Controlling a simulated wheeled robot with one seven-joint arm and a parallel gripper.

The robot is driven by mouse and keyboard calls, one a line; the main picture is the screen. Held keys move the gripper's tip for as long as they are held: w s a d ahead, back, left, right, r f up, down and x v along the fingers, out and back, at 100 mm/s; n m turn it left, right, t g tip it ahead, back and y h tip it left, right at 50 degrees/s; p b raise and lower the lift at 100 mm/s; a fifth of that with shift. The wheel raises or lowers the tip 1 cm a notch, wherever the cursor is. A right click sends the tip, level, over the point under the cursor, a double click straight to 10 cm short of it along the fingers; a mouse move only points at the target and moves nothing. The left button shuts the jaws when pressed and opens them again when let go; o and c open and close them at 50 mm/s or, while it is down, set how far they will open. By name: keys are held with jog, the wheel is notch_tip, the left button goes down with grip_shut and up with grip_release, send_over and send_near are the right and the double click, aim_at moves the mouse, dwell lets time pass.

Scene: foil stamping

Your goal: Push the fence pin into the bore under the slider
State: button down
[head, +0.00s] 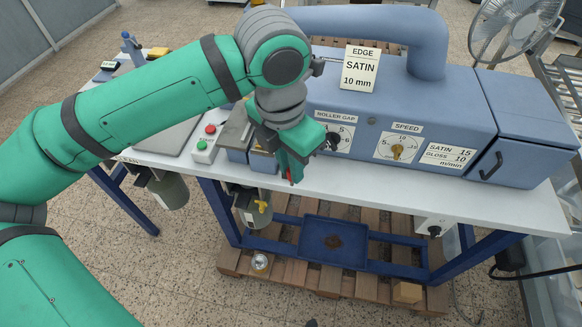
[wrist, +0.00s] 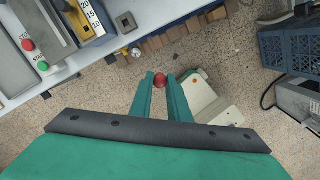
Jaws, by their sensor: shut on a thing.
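My gripper (head: 289,178) is shut on a small red rounded piece, which I take to be the fence pin's head (wrist: 159,80). In the wrist view it sits between the two green fingertips (wrist: 158,88); any shank is hidden. In the head view the fingers point down at the table's front edge, and only a bit of red (head: 290,176) shows. The slider appears to be the yellow-edged piece (wrist: 58,24) beside a scale marked 20, 15, 10 (wrist: 92,17) in the wrist view. The bore under it cannot be made out.
The blue machine (head: 440,105) with dials stands behind my gripper. A box with red and green buttons (head: 204,144) is to its left. A dark-holed grey block (wrist: 126,22) is near the table edge in the wrist view. Valves and cylinders (head: 254,208) hang below.

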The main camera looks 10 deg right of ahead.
jog(key=shift+r, duration=1.35)
